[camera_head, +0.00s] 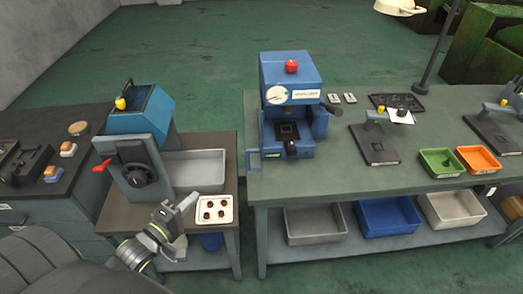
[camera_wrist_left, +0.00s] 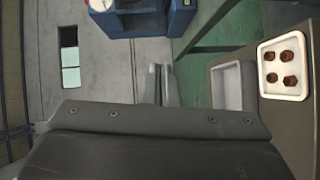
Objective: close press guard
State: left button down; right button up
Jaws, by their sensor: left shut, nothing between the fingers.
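The blue press (camera_head: 291,75) stands on the left part of the long workbench, with a red button (camera_head: 291,66) on top and a dial on its front. Its front work opening is uncovered. A thin blue frame (camera_head: 253,161), apparently the guard, sticks out at the press's lower left, swung away from the opening. The lower part of the press also shows in the left wrist view (camera_wrist_left: 140,18). My left gripper (camera_head: 192,203) is shut and empty, left of and apart from the frame; its fingers show in the wrist view (camera_wrist_left: 164,82). My right gripper is out of view.
A white tray with several brown parts (camera_head: 230,212) and a grey bin (camera_head: 195,168) lie close to my left gripper. A machine with a red handle (camera_head: 105,165) stands left. Green and orange trays (camera_head: 478,159) sit right. A gap separates the two benches.

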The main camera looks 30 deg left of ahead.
pick_arm(q)
jog(key=w+d+r+b, duration=0.2)
jog(key=w+d+b, duration=0.1)
jog(key=w, duration=0.3)
jog(key=w+d+r+h+b, duration=0.1)
jog(key=w+d+r+b, duration=0.1)
jog(key=w, duration=0.5)
jog(key=shift+d+t+b, duration=0.3)
jog(key=shift+d+b, duration=0.55)
jog(key=shift+d, duration=0.1)
jog(key=shift+w+n, duration=0.15)
jog(key=shift+n, duration=0.15)
